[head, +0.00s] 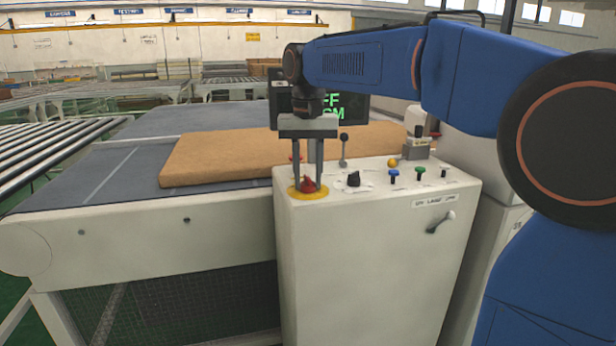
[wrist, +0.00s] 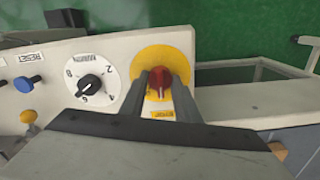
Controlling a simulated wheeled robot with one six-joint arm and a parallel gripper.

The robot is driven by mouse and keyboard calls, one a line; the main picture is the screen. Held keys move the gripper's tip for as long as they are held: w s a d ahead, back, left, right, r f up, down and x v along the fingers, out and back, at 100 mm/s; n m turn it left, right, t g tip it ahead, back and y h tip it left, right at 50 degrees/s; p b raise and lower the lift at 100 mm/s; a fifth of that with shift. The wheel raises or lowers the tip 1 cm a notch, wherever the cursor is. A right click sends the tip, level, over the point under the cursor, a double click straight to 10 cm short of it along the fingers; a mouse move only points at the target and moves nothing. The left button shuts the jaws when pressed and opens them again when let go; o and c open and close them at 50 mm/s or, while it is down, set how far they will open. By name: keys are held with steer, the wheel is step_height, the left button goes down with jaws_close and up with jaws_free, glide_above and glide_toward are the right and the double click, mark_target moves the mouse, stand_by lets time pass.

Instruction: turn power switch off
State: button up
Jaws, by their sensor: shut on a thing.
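The power switch, a red rotary knob on a round yellow plate, is at the near left corner of the white control cabinet's top (head: 309,184); it also shows in the wrist view (wrist: 159,80). My gripper (head: 309,180) points down at it from above. Its two dark fingers reach the knob, one on either side, and are shut on it. In the wrist view the fingertips (wrist: 160,82) overlap part of the knob and plate. The knob's exact angle is hard to tell. A dark screen behind my gripper shows green text (head: 331,106), partly hidden, reading "FF" and "CM".
The control cabinet (head: 370,270) also bears a black numbered dial (head: 353,179), blue and green buttons, an upright lever (head: 343,150) and a yellow knob (head: 393,163). A brown mattress (head: 225,155) lies on the grey conveyor (head: 110,175) behind and left. Rollers run at the far left.

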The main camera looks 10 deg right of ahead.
mark_target(308, 177)
steer(key=n, duration=0.4)
steer(key=shift+n, duration=2.6)
steer(key=o, duration=1)
steer(key=shift+o, duration=0.2)
steer(key=shift+r, duration=0.15)
step_height(308, 177, up, 17)
